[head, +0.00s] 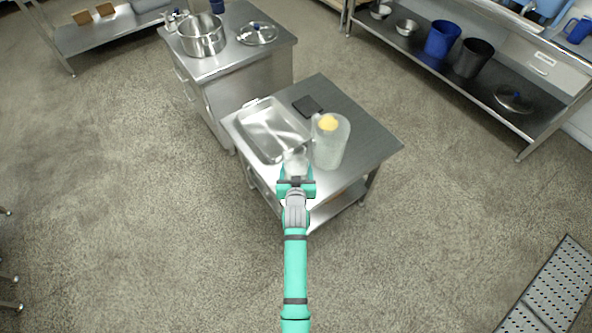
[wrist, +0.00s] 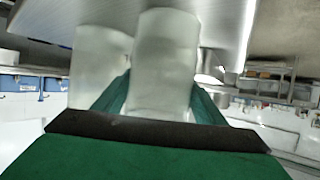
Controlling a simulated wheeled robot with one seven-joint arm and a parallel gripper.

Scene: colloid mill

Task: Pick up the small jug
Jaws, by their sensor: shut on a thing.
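The small jug (head: 295,161) is clear and whitish. It shows just beyond my gripper (head: 296,184) in the head view, in front of the steel tray's near corner. In the wrist view the small jug (wrist: 163,62) stands between the two green fingers, which are shut on its sides. My gripper hides its lower part in the head view. I cannot tell whether it touches the table.
A larger translucent jug (head: 329,149) with something yellow at its top stands close on the right. The steel tray (head: 250,138) lies to the left and a dark flat square (head: 307,105) behind. The steel table (head: 373,139) has free room at right.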

